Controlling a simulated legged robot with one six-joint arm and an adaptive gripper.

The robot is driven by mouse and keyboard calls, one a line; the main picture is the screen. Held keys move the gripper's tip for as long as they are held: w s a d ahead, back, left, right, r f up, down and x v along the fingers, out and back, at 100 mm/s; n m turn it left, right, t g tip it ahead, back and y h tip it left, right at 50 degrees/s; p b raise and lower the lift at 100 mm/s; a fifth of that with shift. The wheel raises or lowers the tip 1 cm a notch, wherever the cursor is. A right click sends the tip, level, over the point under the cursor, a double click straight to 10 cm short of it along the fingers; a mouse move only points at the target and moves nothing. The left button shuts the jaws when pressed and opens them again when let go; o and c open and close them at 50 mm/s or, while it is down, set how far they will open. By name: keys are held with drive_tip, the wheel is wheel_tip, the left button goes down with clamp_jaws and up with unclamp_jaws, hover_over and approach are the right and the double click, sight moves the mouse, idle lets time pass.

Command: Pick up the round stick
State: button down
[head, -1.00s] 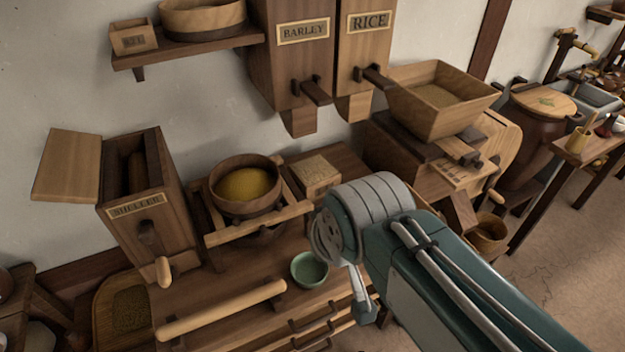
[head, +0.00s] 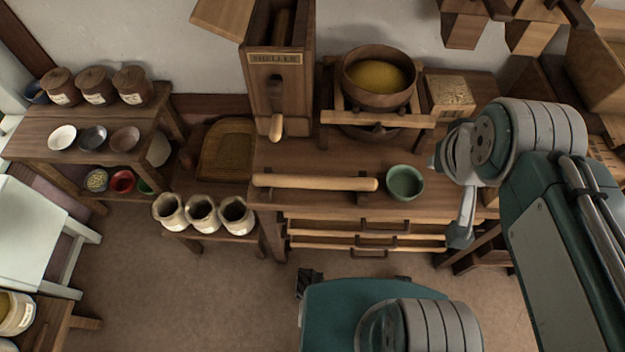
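The round stick (head: 315,182) is a long, pale wooden rod. It lies level along the front of the wooden worktable (head: 300,155), with small dark supports near its ends. Its whole length shows and nothing covers it. A green bowl (head: 405,183) stands just past its right end. My arm fills the right side of the view, with its big grey joint right of the bowl. I cannot make out my gripper's fingers in this view, and nothing of mine touches the stick.
Behind the stick stand a box labelled SHELLER with a handle (head: 276,127) and a bowl of yellow grain (head: 379,77) on a wooden frame. Drawers (head: 365,227) lie below. Several pale jars (head: 202,214) stand left on a low bench.

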drive_tip(key=c, duration=0.7)
unclamp_jaws()
drive_tip(key=shift+w, duration=0.1)
drive_tip(key=o, duration=0.5)
drive_tip(key=shift+w+a+f+m, duration=0.2)
drive_tip(key=shift+w+f+m, duration=0.05)
drive_tip(key=shift+w+m, duration=0.15)
drive_tip(key=w+a+f+m+g, duration=0.1)
drive_tip(key=w+f+m, duration=0.1)
drive_tip(key=w+a+f+m+g, duration=0.1)
drive_tip(key=w+f+m, duration=0.1)
drive_tip(key=w, duration=0.1)
drive_tip(key=w+a+f+m, duration=0.2)
drive_tip(key=w+m, duration=0.1)
drive_tip(key=shift+f+g, duration=0.35)
drive_tip(key=shift+g, duration=0.05)
drive_tip(key=m+g, duration=0.3)
drive_tip(key=m, duration=0.7)
hover_over(342, 179)
drive_tip(key=f, duration=1.5)
drive_tip(key=shift+d+f, duration=0.15)
drive_tip(key=shift+d, duration=0.05)
wheel_tip(342, 179, down, 4)
drive_tip(key=shift+r, duration=0.1)
drive_tip(key=shift+a+f, duration=0.15)
drive_tip(key=shift+f, duration=1.4)
drive_tip(key=shift+a+f, duration=0.1)
drive_tip(key=shift+f, duration=1.45)
